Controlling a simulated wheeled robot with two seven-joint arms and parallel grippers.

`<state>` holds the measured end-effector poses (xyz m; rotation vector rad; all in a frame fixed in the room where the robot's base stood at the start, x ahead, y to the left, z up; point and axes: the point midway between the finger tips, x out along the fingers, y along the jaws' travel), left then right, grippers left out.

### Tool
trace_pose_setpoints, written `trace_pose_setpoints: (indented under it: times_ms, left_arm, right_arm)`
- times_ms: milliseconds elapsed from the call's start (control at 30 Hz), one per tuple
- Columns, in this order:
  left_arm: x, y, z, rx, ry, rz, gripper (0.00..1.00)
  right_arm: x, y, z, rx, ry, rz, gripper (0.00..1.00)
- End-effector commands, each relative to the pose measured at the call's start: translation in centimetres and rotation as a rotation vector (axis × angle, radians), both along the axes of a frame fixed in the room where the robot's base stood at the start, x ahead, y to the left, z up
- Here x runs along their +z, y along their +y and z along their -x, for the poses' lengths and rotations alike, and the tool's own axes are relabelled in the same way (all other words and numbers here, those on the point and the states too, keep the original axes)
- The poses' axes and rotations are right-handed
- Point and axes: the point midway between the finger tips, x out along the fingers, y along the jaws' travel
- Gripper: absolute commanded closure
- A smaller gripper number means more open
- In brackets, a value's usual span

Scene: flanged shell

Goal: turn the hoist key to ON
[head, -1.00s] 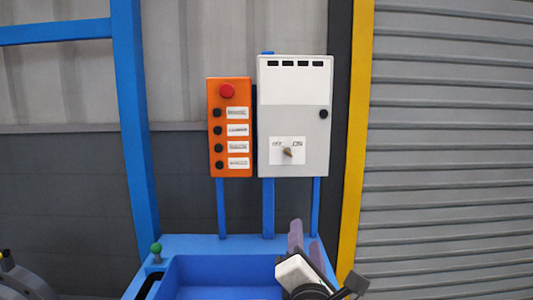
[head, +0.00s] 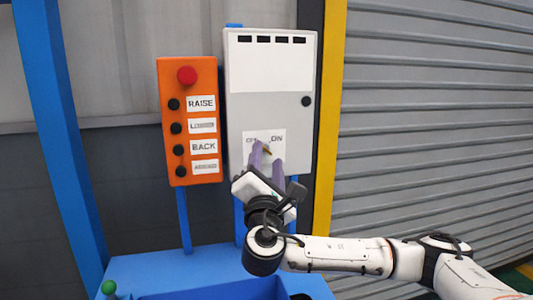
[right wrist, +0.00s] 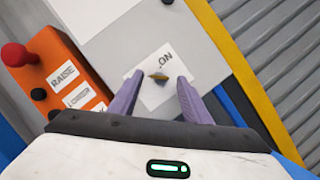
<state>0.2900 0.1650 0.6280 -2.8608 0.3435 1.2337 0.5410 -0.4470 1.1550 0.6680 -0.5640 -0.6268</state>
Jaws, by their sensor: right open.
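The hoist key (head: 267,150) is a small brass-coloured key on a white label marked ON at its right, low on the grey control box (head: 236,112). A partly covered word shows at the label's left. My right gripper (head: 267,158) is in front of the label with its purple fingers open and pointing up at the key. In the right wrist view the key (right wrist: 159,77) shows between and just beyond the open fingertips (right wrist: 157,76). I cannot tell whether either finger touches it. The key's exact angle is hard to read. My left gripper is not in view.
An orange button panel (head: 190,120) with a red knob (head: 187,75) and several black buttons stands left of the box. Blue posts (head: 184,220) and a blue tray-like base (head: 150,265) are below. A yellow post (head: 330,110) and grey shutter (head: 430,120) are at the right.

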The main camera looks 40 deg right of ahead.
Motion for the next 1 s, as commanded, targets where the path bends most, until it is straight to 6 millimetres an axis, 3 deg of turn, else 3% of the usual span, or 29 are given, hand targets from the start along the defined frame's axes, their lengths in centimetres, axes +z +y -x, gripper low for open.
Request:
trace_pose_setpoints:
  times_ms: [467, 700, 1000]
  left_arm:
    - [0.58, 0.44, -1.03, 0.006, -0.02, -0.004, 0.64]
    - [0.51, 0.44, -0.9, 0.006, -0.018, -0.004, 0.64]
    - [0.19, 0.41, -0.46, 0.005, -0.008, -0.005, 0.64]
  right_arm:
    - [0.38, -1.12, -1.14, 0.002, 0.001, -0.001, 0.56]
    - [0.37, -1.11, -1.12, 0.001, 0.001, 0.0, 0.97]
    - [0.33, -1.08, -1.13, 0.001, -0.015, -0.031, 0.97]
